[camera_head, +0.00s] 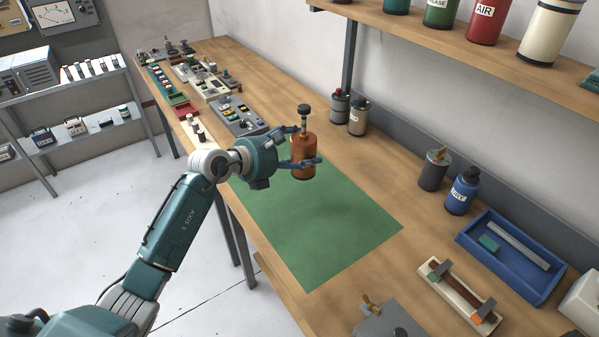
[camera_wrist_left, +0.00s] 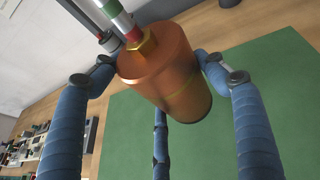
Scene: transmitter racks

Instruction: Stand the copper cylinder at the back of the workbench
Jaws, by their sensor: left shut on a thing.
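The copper cylinder (camera_head: 303,158) has a dark knob and a banded stem on top. My left gripper (camera_head: 301,148) is shut around its body and holds it roughly upright, seemingly above the far end of the green mat (camera_head: 335,224). The left wrist view shows the copper cylinder (camera_wrist_left: 168,68) between my blue fingers (camera_wrist_left: 160,90), with the mat behind it. The workbench (camera_head: 410,184) runs along the wall, and its back edge meets a grey strip. My right gripper is not in view.
Two small canisters (camera_head: 348,114) stand at the back, beyond the copper cylinder. A grey canister (camera_head: 433,169) and a blue canister (camera_head: 463,190) stand farther right. The back strip between these pairs is clear. A shelf (camera_head: 440,32) with canisters hangs above. A blue tray (camera_head: 515,258) lies at right.

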